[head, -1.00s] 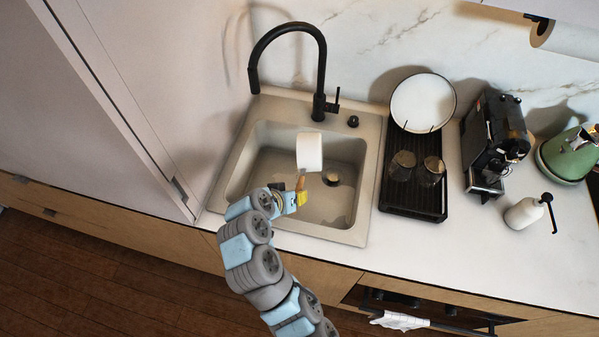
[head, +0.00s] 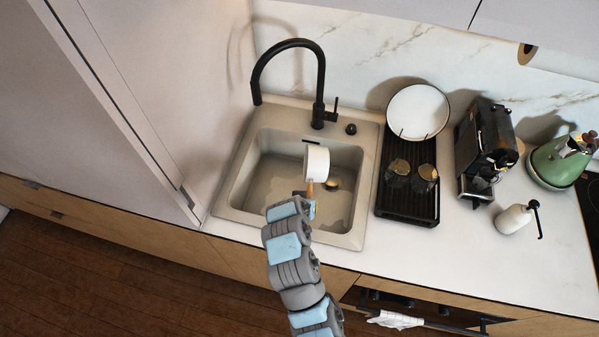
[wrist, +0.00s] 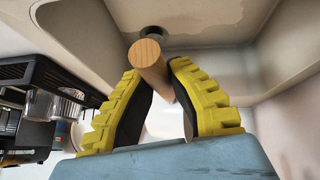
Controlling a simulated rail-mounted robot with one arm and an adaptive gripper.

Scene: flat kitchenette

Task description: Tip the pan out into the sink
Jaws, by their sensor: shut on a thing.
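The small white pan (head: 316,163) with a wooden handle (head: 309,189) hangs over the basin of the sink (head: 240,190) in the head view. It looks tipped on its side; its inside is hidden. My gripper (head: 309,207) is below the pan in the picture, partly hidden by my arm. In the wrist view, the yellow fingers of my gripper (wrist: 155,70) are shut on the wooden handle (wrist: 149,62), whose round end faces the camera. A paler patch with an uneven edge (head: 325,215) lies on the sink floor, perhaps liquid.
A black faucet (head: 320,85) arches behind the sink. A black drying rack (head: 405,208) with glasses and a white plate (head: 418,111) stands right of it. A coffee machine (head: 485,145), white soap dispenser (head: 514,218) and green kettle (head: 560,163) stand further right. A tall cabinet is at left.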

